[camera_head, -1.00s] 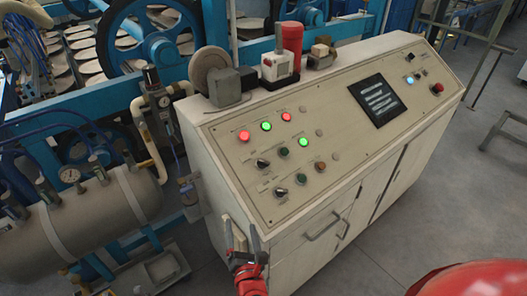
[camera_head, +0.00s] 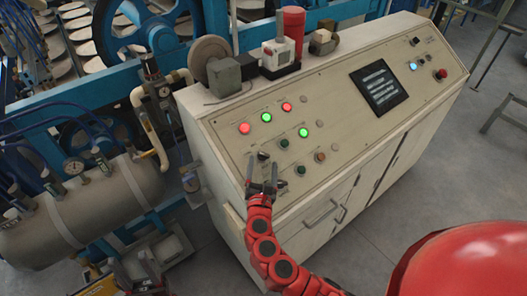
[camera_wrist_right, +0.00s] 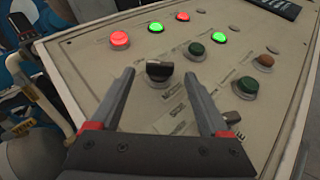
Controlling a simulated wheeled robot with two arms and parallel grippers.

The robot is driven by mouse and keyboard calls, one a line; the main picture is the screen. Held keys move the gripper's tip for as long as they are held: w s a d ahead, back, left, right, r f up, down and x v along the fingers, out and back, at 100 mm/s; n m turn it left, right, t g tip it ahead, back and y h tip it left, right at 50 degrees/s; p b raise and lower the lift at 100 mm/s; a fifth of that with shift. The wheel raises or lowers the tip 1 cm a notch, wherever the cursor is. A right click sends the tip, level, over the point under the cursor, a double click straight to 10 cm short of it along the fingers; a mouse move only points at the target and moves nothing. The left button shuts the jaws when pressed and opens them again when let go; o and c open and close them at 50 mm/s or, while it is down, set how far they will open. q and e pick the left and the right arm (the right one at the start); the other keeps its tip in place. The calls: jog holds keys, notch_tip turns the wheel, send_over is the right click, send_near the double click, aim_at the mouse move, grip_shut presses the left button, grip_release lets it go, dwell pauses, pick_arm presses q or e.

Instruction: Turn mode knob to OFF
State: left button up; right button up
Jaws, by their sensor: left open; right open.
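A black selector knob (camera_head: 262,156) sits on the left part of the sloped control panel (camera_head: 330,105). In the right wrist view the same knob (camera_wrist_right: 160,71) shows between and beyond my fingertips; its label is too small to read. A second selector knob (camera_head: 281,190) sits lower; in the right wrist view it (camera_wrist_right: 245,114) is beside my right-hand finger. My right gripper (camera_head: 262,172) is open and empty, just in front of the upper knob, with no visible contact.
Lit red and green buttons (camera_head: 266,117) sit above the knob, and green buttons (camera_head: 284,143) to its right. A dark screen (camera_head: 376,88) is further right. A cabinet handle (camera_head: 320,214) projects below. A tank (camera_head: 95,205) with pipes stands left.

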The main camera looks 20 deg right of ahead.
aim_at(264, 157)
jog(key=x, duration=0.3)
jog(key=shift+w+d+r+p, duration=0.1)
jog(key=shift+w+p, duration=0.2)
jog(key=shift+w+d, duration=0.1)
jog(key=shift+w, duration=0.2)
jog(key=shift+c, duration=0.2)
grip_shut()
